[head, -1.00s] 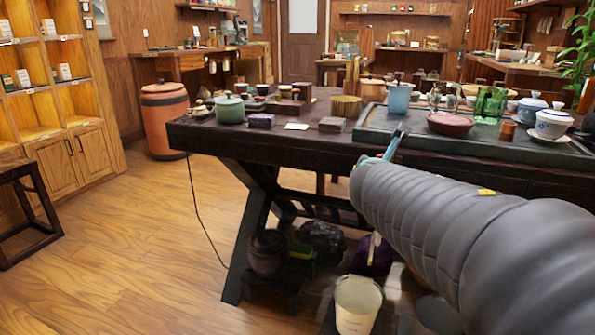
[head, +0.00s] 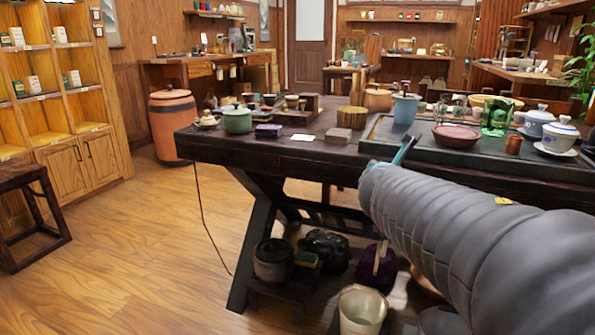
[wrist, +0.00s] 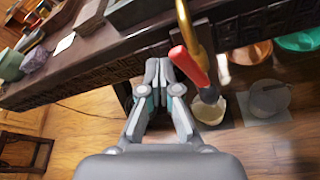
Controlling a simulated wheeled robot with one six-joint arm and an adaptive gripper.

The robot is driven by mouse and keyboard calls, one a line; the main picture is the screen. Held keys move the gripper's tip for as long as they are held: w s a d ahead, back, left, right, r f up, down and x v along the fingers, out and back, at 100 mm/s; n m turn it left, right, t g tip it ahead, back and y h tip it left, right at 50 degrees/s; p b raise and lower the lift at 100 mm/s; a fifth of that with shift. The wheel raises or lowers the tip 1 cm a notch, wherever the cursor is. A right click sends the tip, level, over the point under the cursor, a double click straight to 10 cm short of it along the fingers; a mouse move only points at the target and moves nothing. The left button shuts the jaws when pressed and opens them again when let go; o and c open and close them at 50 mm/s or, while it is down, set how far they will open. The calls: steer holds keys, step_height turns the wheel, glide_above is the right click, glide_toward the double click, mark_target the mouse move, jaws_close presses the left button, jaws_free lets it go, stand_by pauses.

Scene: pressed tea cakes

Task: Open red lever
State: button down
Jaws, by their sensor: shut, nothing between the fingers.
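The red lever (wrist: 188,67) shows in the wrist view, slanting down and to the right beside a brass pipe (wrist: 190,25) at the table's edge. My gripper (wrist: 158,72) is shut and empty. Its fingertips lie just left of the lever in the picture; I cannot tell whether they touch it. A pale bucket (wrist: 207,108) stands on the floor below the lever; it also shows in the head view (head: 362,312). In the head view my arm hides the lever, and only a teal part of my gripper (head: 405,150) shows past it.
The dark table (head: 265,155) carries a tea tray (head: 385,140) with cups and a reddish bowl (head: 455,136). A green pot (head: 237,119) stands at its left end. Dark jars sit under the table. The wooden floor at left is open, beside a stool (head: 35,215).

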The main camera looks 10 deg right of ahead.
steer(key=w+a+b, duration=0.1)
steer(key=w+a, duration=0.1)
steer(key=a, duration=0.2)
steer(key=s+a+p, duration=0.1)
steer(key=s+a, duration=0.1)
steer(key=s, duration=0.7)
steer(key=shift+s+p, duration=0.25)
steer(key=shift+p, duration=0.15)
steer(key=shift+f, duration=0.1)
